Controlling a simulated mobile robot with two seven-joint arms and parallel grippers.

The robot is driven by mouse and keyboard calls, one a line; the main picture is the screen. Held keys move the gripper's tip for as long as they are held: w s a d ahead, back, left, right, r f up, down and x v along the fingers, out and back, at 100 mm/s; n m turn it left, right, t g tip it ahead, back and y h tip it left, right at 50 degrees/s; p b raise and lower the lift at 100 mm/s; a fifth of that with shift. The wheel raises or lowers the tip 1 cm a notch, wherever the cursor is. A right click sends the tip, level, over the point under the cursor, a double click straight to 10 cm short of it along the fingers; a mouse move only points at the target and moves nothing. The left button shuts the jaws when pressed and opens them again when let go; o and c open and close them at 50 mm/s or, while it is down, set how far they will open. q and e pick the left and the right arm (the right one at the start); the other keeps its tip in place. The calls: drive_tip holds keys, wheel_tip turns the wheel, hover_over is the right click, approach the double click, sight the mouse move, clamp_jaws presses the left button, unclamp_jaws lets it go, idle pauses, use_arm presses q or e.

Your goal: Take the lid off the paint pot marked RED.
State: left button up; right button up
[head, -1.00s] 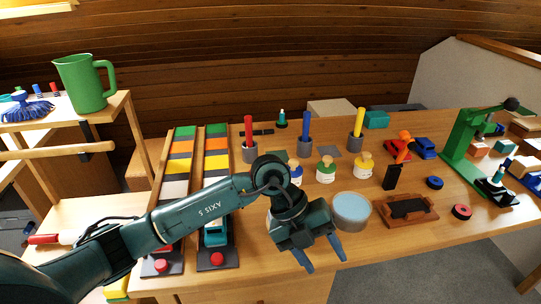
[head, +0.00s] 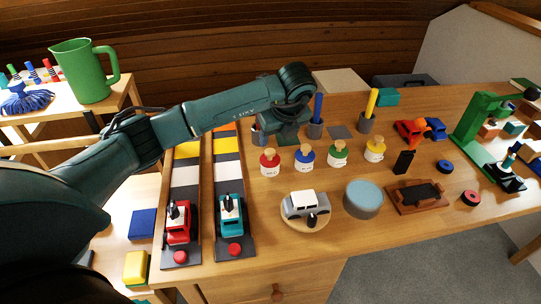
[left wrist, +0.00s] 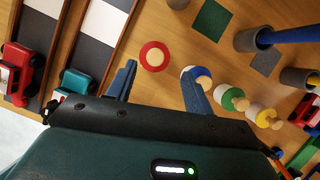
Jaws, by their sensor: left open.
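The paint pot with the red lid (head: 269,158) stands upright on the bench, at the left end of a row of pots. Its lid is on and has a pale round knob. Any lettering on its label is too small to read. My left gripper (head: 285,134) is open and empty above and behind this pot, its fingers mostly hidden in the head view. In the left wrist view the red lid (left wrist: 154,56) shows between and beyond the open fingers of the left gripper (left wrist: 159,70). My right gripper is not in view.
Blue (head: 305,158), green (head: 337,154) and yellow (head: 375,150) pots stand to the right; the blue one appears close to one finger in the left wrist view. Grey cups holding coloured rods stand behind.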

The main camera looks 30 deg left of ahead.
sight(270, 151)
use_arm(q)
drive_tip(key=shift+s+p+x, duration=0.2)
drive_tip(key=shift+p+x, duration=0.05)
drive_tip(key=shift+x, duration=1.35)
drive_tip(key=shift+s+p+x, duration=0.15)
drive_tip(key=shift+p+x, duration=0.05)
drive_tip(key=shift+x, duration=1.35)
drive_tip(key=shift+f, duration=0.1)
drive_tip(key=c, duration=1.1)
